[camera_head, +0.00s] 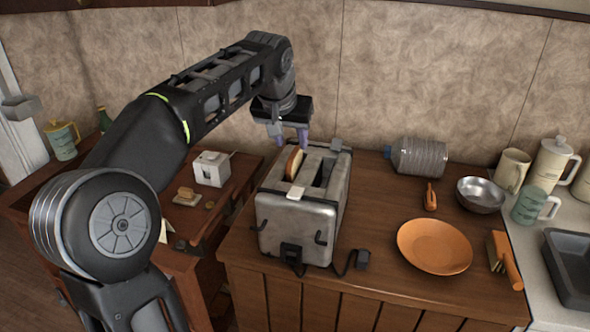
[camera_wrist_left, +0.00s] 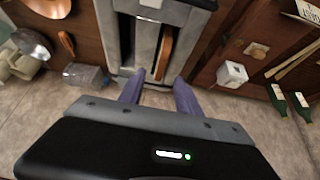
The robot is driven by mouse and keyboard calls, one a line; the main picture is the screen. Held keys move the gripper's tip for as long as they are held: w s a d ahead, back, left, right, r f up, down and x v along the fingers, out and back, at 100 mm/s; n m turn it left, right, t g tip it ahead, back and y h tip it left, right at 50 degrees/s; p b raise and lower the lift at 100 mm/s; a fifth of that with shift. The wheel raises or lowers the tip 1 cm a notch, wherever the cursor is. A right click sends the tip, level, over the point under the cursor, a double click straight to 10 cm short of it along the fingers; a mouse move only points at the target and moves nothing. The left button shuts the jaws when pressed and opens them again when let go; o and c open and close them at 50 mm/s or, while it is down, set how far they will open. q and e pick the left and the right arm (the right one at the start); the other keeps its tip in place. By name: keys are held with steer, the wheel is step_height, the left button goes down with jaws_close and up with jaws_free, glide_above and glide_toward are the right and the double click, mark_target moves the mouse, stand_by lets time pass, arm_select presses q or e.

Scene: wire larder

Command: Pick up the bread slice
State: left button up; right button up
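The bread slice (camera_head: 294,163) stands upright in the left slot of the silver toaster (camera_head: 289,226), its top edge sticking out. The right slot looks empty. In the left wrist view the slice (camera_wrist_left: 164,52) shows as a thin brown strip in the toaster (camera_wrist_left: 146,38). My left gripper (camera_head: 289,138) hangs above the far end of the toaster, just behind the slice. Its two fingers are apart with nothing between them, and they also show in the left wrist view (camera_wrist_left: 158,92). My right gripper is not in view.
An orange plate (camera_head: 434,246), a metal bowl (camera_head: 481,194) and a lying clear bottle (camera_head: 418,157) are on the counter to the right. A small white box (camera_head: 211,168) stands on the lower table at left. The wall is close behind the toaster.

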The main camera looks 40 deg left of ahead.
mark_target(294, 152)
arm_select(q)
steer(key=shift+x, duration=0.85)
steer(key=shift+p+x, duration=0.75)
steer(key=shift+x, duration=1.9)
steer(key=shift+s, duration=0.1)
steer(key=shift+c, duration=0.6)
jaws_close()
